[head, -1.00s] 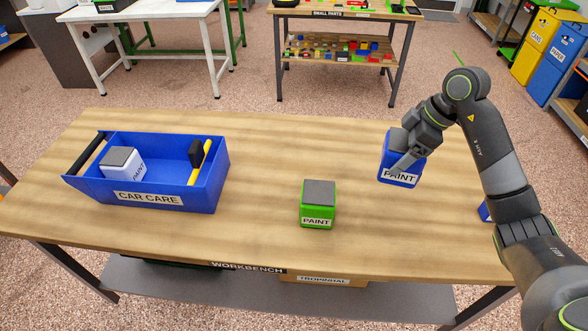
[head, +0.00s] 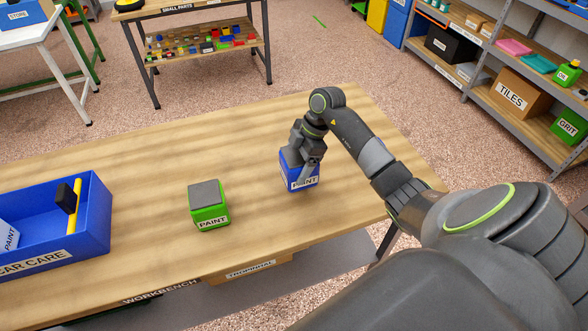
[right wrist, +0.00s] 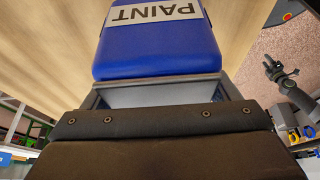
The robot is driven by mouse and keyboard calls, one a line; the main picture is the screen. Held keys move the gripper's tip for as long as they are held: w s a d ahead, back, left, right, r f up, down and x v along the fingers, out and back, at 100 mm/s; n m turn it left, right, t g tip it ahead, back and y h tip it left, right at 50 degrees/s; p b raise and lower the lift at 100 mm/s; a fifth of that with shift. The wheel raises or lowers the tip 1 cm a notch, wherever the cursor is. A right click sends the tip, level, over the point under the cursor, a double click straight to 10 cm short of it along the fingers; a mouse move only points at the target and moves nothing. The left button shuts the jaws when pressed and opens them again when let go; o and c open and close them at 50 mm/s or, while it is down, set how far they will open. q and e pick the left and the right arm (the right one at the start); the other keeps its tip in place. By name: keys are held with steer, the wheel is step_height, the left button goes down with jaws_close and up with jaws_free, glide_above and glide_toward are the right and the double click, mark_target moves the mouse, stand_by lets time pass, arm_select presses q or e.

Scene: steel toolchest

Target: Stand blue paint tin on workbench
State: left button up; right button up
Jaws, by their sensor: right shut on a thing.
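The blue paint tin (head: 300,183) has a white PAINT label and is over the right part of the wooden workbench (head: 150,270). My right gripper (head: 309,165) is shut on it from above. The tin looks upright and close to the bench top; I cannot tell whether its base touches the wood. In the right wrist view the tin (right wrist: 158,50) fills the space ahead of the gripper, its label upside down in the picture.
A green paint tin (head: 209,207) stands on the bench left of the blue one. A blue CAR CARE tote (head: 92,230) sits at the left with another paint tin (head: 8,237) in it. Bare wood surrounds the blue tin. Shelves (head: 490,70) stand at the right.

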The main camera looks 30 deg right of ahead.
step_height(320, 180, down, 4)
steer(key=shift+r, duration=0.15)
steer(key=shift+f, duration=0.2)
steer(key=o, duration=1.1)
steer(key=shift+o, duration=0.2)
steer(key=shift+r, duration=0.25)
steer(key=b+v, duration=0.1)
steer(key=v, duration=1)
steer(key=shift+s+d+r+b, duration=0.15)
steer(key=shift+r+b, duration=0.2)
